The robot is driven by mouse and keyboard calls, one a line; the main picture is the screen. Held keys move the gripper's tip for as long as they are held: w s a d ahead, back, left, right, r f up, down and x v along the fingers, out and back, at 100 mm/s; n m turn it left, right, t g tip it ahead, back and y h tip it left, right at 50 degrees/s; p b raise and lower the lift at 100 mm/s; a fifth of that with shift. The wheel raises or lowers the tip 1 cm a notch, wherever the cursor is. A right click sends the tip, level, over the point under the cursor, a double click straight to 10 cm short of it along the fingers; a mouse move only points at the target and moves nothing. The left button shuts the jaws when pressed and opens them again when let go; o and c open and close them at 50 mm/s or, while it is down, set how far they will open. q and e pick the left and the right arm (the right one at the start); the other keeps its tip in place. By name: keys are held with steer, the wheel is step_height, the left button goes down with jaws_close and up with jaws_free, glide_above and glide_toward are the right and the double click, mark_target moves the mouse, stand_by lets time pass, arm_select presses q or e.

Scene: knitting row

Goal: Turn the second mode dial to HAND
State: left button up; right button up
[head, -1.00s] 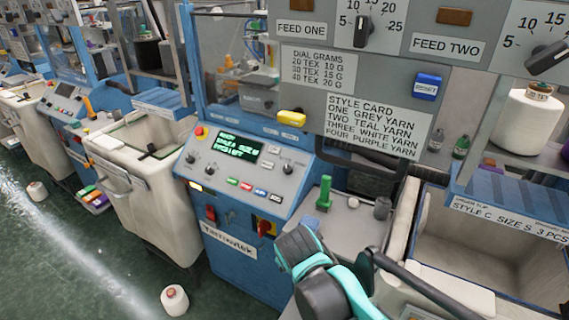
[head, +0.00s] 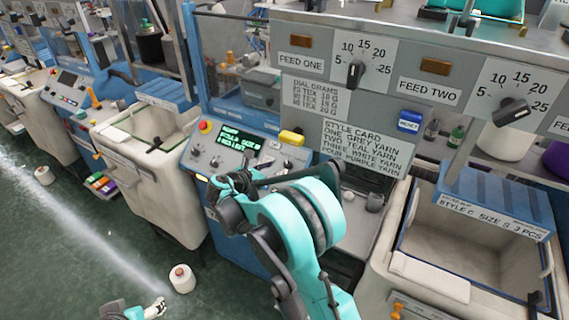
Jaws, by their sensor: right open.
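The blue machine's sloped control panel (head: 232,150) has a green-lit screen (head: 240,140) and small dark dials. One dial (head: 215,162) is left of my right gripper, and another dial (head: 286,165) is at the panel's right. The dial labels are too small to read, so I cannot tell which is the second mode dial or where HAND is. My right gripper (head: 233,184) is open and empty in front of the panel's lower edge, hiding its buttons. I cannot tell if it touches anything. Part of my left gripper (head: 155,307) shows at the bottom edge.
A yellow button (head: 291,137) and a red knob (head: 205,126) sit on the panel's top edge. Above are the FEED ONE dial (head: 355,74) and FEED TWO dial (head: 510,112). A white bin (head: 170,200) stands left, and a yarn cone (head: 181,278) is on the floor.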

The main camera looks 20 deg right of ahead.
mark_target(286, 165)
steer(key=b+x, duration=0.1)
steer(key=x, duration=0.6)
jaws_close()
